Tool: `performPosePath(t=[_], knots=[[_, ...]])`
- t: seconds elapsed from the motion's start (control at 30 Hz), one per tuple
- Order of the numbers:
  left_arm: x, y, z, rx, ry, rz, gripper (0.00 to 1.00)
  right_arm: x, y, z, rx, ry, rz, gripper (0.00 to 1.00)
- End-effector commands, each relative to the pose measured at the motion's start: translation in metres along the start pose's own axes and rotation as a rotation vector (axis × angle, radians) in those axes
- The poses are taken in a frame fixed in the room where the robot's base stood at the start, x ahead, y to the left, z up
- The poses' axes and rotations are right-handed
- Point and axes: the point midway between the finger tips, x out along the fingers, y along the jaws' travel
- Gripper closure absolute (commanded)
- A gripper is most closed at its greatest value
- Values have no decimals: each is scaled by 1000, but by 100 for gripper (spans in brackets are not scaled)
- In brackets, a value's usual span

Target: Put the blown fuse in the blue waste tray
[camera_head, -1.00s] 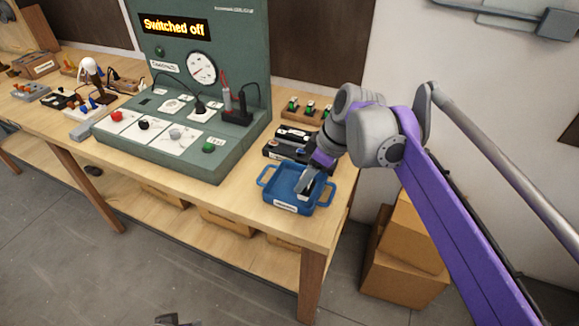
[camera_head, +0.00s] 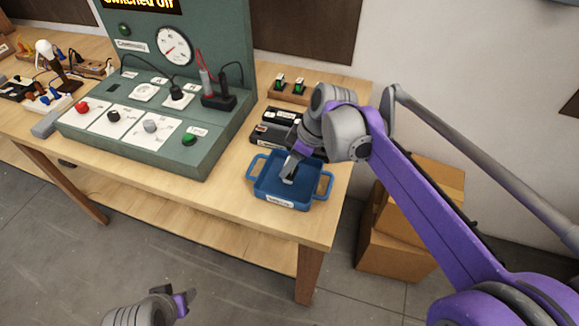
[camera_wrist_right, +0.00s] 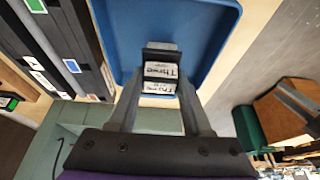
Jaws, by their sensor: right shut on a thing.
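The blue waste tray (camera_head: 262,189) stands near the right front corner of the bench. It also fills the upper middle of the right wrist view (camera_wrist_right: 118,30). My right gripper (camera_head: 288,174) points down into the tray's opening. In the right wrist view the right gripper (camera_wrist_right: 160,74) is shut on a small fuse (camera_wrist_right: 158,72) with white labels reading "Three". I cannot tell whether the fuse touches the tray floor. My left gripper (camera_head: 180,302) is low at the bottom edge, away from the bench; its jaw opening is unclear.
Dark cases (camera_head: 270,134) lie just behind the tray, with a wooden rack (camera_head: 290,92) of green-marked parts beyond. The green test panel (camera_head: 150,130) stands left of the tray. Cardboard boxes (camera_head: 395,245) are on the floor at right.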

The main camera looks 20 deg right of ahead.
Motion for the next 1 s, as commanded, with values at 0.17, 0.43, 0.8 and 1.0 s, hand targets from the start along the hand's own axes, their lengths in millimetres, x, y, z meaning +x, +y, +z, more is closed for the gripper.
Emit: performPosePath(t=[0.17, 0.43, 0.8, 1.0], knots=[[2, 0, 1, 0, -1, 0, 50, 15, 0, 6, 0, 0, 0, 100], [2, 0, 1, 0, -1, 0, 50, 16, 0, 7, 0, 0, 0, 100], [3, 0, 2, 0, -1, 0, 50, 17, 0, 7, 0, 0, 0, 21], [1, 0, 1, 0, -1, 0, 50, 14, 0, 6, 0, 0, 0, 21]])
